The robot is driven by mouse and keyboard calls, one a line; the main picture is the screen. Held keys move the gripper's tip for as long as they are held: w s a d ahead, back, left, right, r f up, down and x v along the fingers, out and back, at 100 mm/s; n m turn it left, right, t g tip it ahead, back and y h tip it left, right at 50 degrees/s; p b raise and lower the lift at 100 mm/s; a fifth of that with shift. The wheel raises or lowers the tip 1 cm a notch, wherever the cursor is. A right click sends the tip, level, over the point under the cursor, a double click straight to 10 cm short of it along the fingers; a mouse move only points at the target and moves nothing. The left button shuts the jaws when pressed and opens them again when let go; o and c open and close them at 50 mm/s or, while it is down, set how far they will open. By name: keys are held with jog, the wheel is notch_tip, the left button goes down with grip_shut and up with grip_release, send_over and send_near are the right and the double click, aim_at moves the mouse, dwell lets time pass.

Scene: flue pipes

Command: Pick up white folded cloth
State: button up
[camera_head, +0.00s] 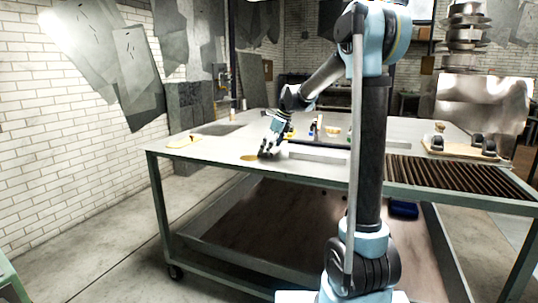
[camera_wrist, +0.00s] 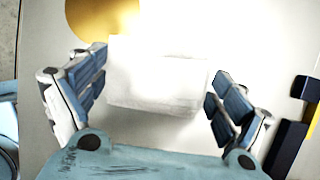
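The white folded cloth (camera_wrist: 158,78) lies on the pale tabletop in the wrist view, between the two blue-padded fingers of my gripper (camera_wrist: 160,88). The fingers are spread apart, with a small gap at the cloth's left side and a narrow one at its right. The cloth's far part is washed out by bright light. In the head view my gripper (camera_head: 268,149) is low over the workbench (camera_head: 215,153), near its front edge. I cannot make out the cloth there.
A golden disc (camera_wrist: 98,16) lies beside the cloth at upper left. A black and yellow object (camera_wrist: 291,130) is right of my gripper. Small bottles (camera_head: 313,128) and a bowl (camera_head: 332,131) stand farther back. A dark grate (camera_head: 450,178) is at right. The bench's left front is mostly clear.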

jog(key=shift+c, duration=1.1)
jog(key=shift+r, duration=0.1)
notch_tip(320, 180, up, 10)
jog(key=shift+f, duration=0.1)
jog(key=o, duration=0.5)
jog(key=c, duration=0.3)
jog(key=shift+a, duration=0.1)
